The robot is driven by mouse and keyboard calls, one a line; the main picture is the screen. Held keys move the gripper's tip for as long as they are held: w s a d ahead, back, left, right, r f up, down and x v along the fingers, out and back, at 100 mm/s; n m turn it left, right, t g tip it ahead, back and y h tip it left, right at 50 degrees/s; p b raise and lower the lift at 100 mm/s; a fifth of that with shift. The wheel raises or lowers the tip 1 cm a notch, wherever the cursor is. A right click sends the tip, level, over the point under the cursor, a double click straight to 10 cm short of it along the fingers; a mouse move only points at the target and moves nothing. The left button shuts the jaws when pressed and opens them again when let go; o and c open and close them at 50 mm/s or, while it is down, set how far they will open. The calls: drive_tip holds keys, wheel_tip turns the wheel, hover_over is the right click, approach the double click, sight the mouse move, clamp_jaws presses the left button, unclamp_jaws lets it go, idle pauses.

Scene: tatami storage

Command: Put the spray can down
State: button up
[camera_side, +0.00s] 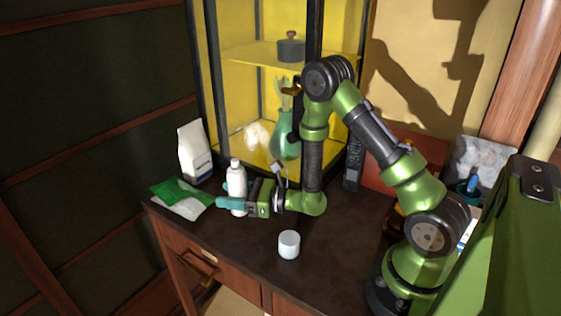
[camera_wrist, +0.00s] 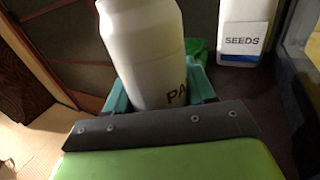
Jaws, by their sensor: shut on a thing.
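The white spray can (camera_side: 236,174) stands roughly upright near the left end of the dark desk top, with its narrow cap up. It also fills the upper middle of the wrist view (camera_wrist: 150,52), where the letters "PA" show on its side. My gripper (camera_side: 232,204) is low and level, its teal fingers shut around the can's lower part. In the wrist view the teal fingers (camera_wrist: 163,92) show on both sides of the can. The can's base is mostly hidden by the fingers, so I cannot tell whether it touches the desk.
A green and white packet (camera_side: 182,197) lies just left of the can. A white bag (camera_side: 194,150) marked "SEEDS" (camera_wrist: 243,41) stands behind. A white cup-like cylinder (camera_side: 289,244) stands nearer the front edge.

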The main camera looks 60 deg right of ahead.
wheel_tip(320, 180, down, 2)
drive_tip(key=shift+f, duration=0.25)
drive_tip(key=shift+d+f, duration=0.2)
drive_tip(key=shift+f, duration=0.1)
drive_tip(key=o, duration=1.3)
drive_tip(key=shift+f, duration=0.1)
drive_tip(key=shift+c, duration=0.2)
